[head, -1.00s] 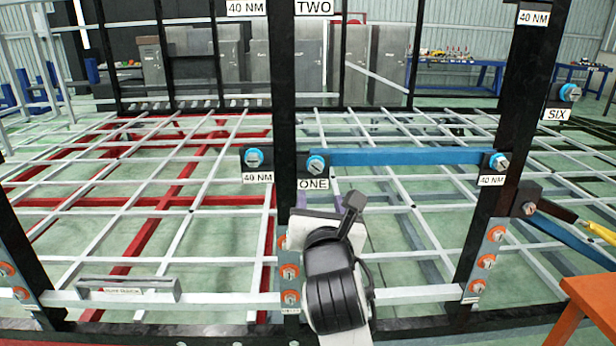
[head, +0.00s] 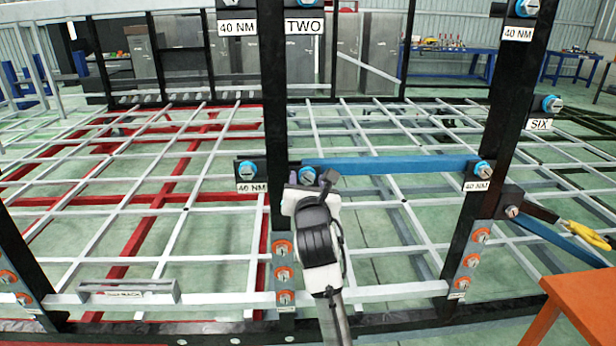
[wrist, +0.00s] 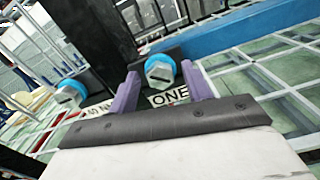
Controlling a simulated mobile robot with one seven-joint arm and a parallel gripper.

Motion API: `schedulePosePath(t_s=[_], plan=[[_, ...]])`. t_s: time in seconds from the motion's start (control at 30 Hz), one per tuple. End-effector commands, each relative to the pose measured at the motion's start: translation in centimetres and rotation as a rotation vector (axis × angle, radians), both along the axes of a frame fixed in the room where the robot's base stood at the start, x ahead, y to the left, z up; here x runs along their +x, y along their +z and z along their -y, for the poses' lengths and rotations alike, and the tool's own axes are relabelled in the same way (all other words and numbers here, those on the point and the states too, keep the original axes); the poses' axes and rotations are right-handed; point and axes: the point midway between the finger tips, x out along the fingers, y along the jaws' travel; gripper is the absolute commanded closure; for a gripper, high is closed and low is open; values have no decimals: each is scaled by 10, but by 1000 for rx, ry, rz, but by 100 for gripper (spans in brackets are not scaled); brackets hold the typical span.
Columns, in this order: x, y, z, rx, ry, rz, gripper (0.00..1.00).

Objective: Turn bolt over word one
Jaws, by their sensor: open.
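The bolt over the word ONE is a blue-collared bolt with a grey head; it shows in the head view (head: 307,175) and between the finger tips in the wrist view (wrist: 159,71). The ONE label (wrist: 168,97) sits just under it in the wrist view and is hidden behind my gripper in the head view. My gripper (wrist: 160,76) is open and empty, its purple fingers pointing at the bolt, one to each side in the picture. It also shows in the head view (head: 306,182). I cannot tell whether the fingers touch the bolt.
Another blue bolt (head: 246,171) over a 40 NM label sits close on the left. A blue bar (head: 395,165) runs right from the ONE bolt to a further bolt (head: 483,169). Black uprights (head: 275,110) flank the space. An orange table (head: 585,300) stands at lower right.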

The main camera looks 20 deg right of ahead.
Motion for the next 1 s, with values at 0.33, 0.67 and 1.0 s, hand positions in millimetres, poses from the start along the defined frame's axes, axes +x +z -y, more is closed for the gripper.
schedulePosePath(t_s=[0.33,0.67,1.0], plan=[[2,0,1,0,-1,0,55],[2,0,1,0,-1,0,96],[2,-1,1,57,0,16,96]])
